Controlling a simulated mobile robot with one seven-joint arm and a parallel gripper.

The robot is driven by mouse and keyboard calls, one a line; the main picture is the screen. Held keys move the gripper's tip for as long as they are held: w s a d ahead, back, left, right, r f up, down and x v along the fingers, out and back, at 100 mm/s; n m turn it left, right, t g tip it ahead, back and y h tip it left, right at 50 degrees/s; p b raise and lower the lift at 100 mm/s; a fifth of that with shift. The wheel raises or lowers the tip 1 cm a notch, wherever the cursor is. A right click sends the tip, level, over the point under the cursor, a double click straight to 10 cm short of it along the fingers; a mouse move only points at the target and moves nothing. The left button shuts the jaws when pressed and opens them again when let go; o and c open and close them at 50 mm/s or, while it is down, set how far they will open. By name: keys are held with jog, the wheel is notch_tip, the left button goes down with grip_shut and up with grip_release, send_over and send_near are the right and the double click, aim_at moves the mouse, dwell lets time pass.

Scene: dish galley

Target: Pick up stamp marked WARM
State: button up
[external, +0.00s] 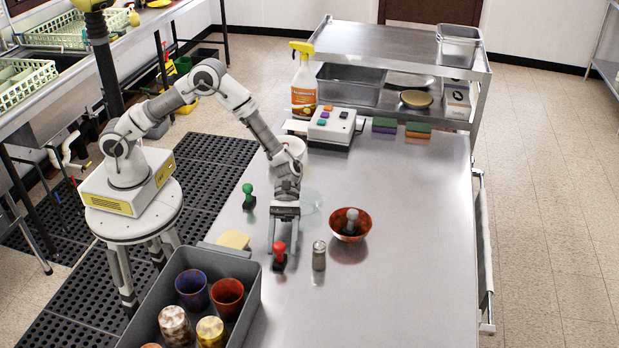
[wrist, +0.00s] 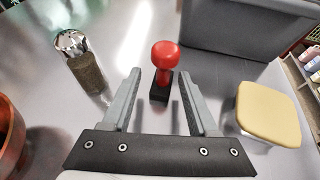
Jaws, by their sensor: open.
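A red-handled stamp (external: 280,249) with a dark base stands upright on the steel table. It also shows in the wrist view (wrist: 165,53), with its base between the tips of my fingers or just beyond them. My gripper (external: 284,240) is open and points down at the red stamp, with nothing held. A green-handled stamp (external: 249,190) stands to the left, farther back. A grey-handled stamp (external: 352,217) is in the reddish-brown bowl (external: 340,236) on the right. No WARM marking can be read on any stamp.
A glass-and-metal shaker (external: 319,255) stands close right of the red stamp. A grey bin (external: 251,293) with several cups is at the front left. The table's right side is clear.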

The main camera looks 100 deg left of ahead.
aim_at(279, 258)
jog(key=shift+r+x, duration=0.15)
jog(key=shift+x, duration=1.35)
jog(key=shift+r+x, duration=0.1)
jog(key=shift+x, duration=1.4)
jog(key=shift+s+d, duration=0.1)
jog(key=shift+s, duration=0.1)
grip_shut()
